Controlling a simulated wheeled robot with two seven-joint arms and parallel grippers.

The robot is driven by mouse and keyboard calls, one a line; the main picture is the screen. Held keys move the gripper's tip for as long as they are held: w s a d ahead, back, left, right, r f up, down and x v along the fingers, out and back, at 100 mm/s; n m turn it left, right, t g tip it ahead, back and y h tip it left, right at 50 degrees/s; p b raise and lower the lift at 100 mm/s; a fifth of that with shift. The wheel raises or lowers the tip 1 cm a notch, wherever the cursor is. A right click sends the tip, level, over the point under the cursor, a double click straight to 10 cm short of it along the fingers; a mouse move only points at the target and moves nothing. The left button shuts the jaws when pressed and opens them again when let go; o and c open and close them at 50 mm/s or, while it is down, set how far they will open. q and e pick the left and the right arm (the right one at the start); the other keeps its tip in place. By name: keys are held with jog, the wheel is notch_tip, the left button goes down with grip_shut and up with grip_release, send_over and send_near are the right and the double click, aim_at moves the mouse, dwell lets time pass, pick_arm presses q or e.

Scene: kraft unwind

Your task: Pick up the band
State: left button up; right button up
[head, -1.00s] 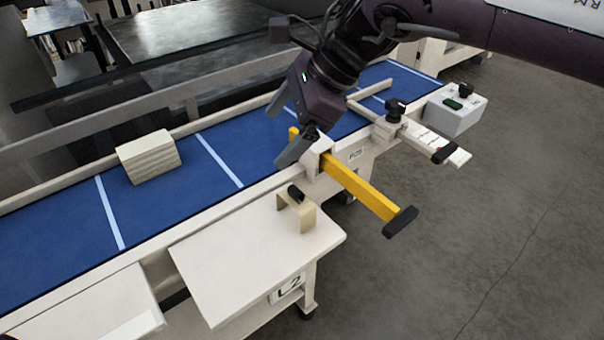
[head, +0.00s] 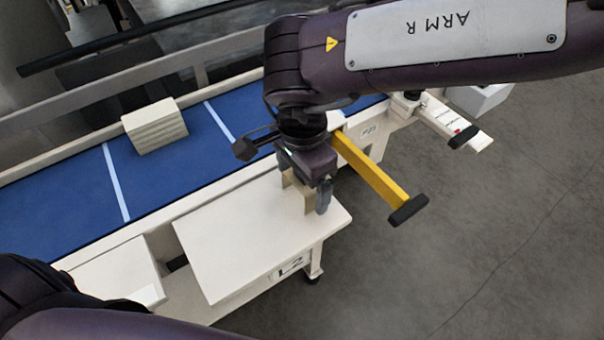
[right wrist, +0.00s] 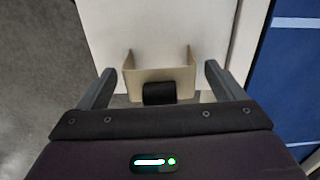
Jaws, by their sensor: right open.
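The band is a tan, U-shaped piece with a black grip, standing on the white side shelf (head: 235,245). In the head view the band (head: 293,193) is partly hidden by my right gripper (head: 306,195). In the right wrist view the band (right wrist: 130,82) lies between the two fingers of the right gripper (right wrist: 160,72), with a gap at each side. The right gripper is open, points down over the band and holds nothing. My left arm shows at the lower left of the head view; its gripper is out of frame.
A blue conveyor belt (head: 75,205) runs behind the shelf, with a pale ribbed block (head: 155,127) on it. A yellow bar (head: 372,172) with a black end sticks out to the right of the shelf. A white bracket (head: 452,122) lies beyond it. The shelf's front part is clear.

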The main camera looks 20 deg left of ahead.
jog(key=shift+f, duration=0.3)
jog(key=c, duration=0.9)
jog(key=shift+r, duration=0.15)
jog(key=shift+c, duration=0.2)
